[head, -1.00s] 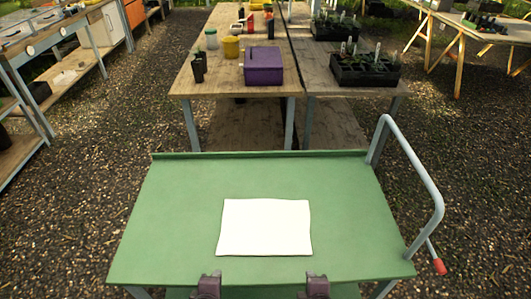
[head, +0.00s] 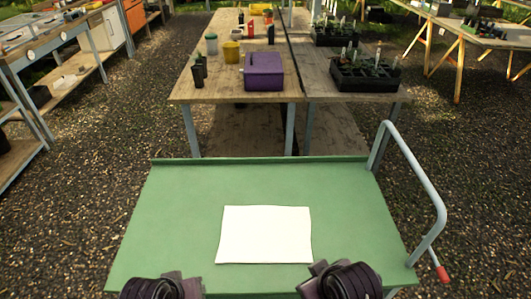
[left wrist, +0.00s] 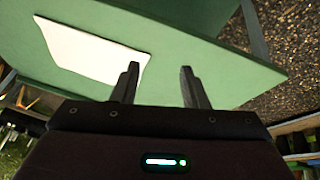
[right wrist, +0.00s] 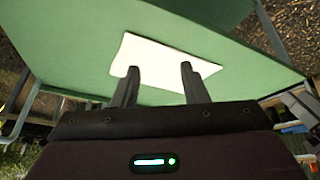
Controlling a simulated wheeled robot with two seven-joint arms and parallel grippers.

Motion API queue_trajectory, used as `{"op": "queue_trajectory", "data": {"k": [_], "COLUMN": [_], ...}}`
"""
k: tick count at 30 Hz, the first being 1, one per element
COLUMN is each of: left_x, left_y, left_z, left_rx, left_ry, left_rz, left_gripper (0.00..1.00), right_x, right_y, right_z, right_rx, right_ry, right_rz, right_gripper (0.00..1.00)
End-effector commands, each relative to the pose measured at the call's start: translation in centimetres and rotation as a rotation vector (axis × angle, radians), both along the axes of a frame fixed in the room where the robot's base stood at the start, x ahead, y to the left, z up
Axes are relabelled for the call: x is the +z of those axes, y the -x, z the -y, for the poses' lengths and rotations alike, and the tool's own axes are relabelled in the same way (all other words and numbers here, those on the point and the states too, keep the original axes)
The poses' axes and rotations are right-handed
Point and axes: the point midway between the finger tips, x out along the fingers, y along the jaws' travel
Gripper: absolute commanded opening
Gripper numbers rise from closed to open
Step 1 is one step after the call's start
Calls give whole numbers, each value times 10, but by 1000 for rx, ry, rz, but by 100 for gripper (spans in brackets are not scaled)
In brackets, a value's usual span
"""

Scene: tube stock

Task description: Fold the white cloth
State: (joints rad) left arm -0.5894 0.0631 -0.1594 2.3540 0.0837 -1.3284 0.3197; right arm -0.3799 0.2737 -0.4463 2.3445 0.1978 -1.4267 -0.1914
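The white cloth (head: 265,235) lies flat and spread out on the green cart top (head: 170,210), near its middle. It also shows in the left wrist view (left wrist: 85,48) and in the right wrist view (right wrist: 160,62). My left gripper (left wrist: 157,84) is open and empty, its fingers apart beside the cloth's edge in its view. My right gripper (right wrist: 158,82) is open and empty, with its fingertips overlapping the cloth in its view; I cannot tell the height. In the head view both my wrists show at the bottom edge, on the near side of the cloth.
The cart has a raised back rim and a grey rail handle (head: 425,185) at its right. Behind it stands a wooden table (head: 215,90) with a purple box (head: 263,72) and black plant trays (head: 365,75). The green top around the cloth is clear.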

Motion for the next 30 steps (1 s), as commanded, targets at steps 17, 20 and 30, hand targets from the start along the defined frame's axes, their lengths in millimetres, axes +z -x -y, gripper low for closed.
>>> {"op": "queue_trajectory", "data": {"k": [17,20,30], "left_x": [-7,-35,-171], "left_y": [17,13,17], "left_z": [-19,-18,-17], "left_rx": [-388,-390,-401], "left_ry": [-214,-213,-205], "left_rz": [-112,-120,-171], "left_gripper": [40,40,40], "right_x": [-37,-64,-200], "right_y": [32,28,32], "right_z": [86,85,83], "right_rx": [-342,-339,-331], "right_ry": [-1,1,14], "right_rz": [-178,-187,-237], "right_gripper": [40,40,40]}}
